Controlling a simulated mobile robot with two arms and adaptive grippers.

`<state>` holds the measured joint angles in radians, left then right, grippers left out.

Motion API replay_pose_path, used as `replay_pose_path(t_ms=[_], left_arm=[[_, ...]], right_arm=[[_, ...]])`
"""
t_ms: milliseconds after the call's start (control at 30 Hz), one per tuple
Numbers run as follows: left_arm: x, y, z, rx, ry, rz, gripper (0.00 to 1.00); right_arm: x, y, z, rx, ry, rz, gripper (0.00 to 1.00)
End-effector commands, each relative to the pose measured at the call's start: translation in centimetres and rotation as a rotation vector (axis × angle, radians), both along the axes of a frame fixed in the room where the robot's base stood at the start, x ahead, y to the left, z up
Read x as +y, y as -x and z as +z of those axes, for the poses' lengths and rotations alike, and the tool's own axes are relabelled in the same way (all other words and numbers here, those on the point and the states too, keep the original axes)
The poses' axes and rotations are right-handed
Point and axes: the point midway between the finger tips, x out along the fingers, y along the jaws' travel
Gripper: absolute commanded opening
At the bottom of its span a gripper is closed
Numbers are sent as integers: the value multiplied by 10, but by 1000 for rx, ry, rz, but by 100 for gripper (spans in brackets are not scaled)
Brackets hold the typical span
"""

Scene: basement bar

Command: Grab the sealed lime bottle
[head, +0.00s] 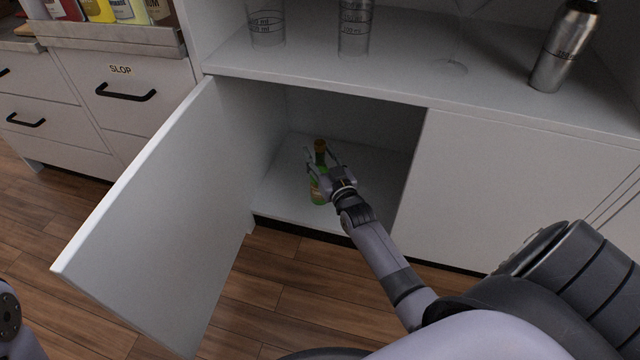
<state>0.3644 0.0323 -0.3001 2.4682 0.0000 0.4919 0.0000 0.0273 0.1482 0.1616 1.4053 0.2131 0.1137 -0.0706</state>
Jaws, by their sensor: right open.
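A green bottle (317,190) with a brown-orange top stands upright inside the open lower cabinet, near the front of its floor. My right gripper (322,160) is at the bottle, with its open fingers on either side of the upper part. The gripper hides part of the bottle's right side. I cannot tell whether the fingers touch it. Of my left arm only a small dark part shows at the lower left edge; its gripper is out of view.
The open cabinet door (150,215) swings out on the left of the opening. A closed door panel (500,185) is on the right. On the counter above stand clear measuring glasses (355,28) and a steel shaker (566,48). Drawers (125,90) stand at the left.

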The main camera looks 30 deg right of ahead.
Motion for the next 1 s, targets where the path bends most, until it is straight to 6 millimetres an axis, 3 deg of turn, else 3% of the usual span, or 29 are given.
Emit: replay_pose_path(t_ms=[167,800,1000], left_arm=[[0,0,1,0,0,0,40],[0,0,0,0,0,-1,40],[0,0,0,1,0,-1,40]], right_arm=[[0,0,0,0,0,0,43],[0,0,0,1,-1,0,0],[0,1,0,1,-1,0,0]])
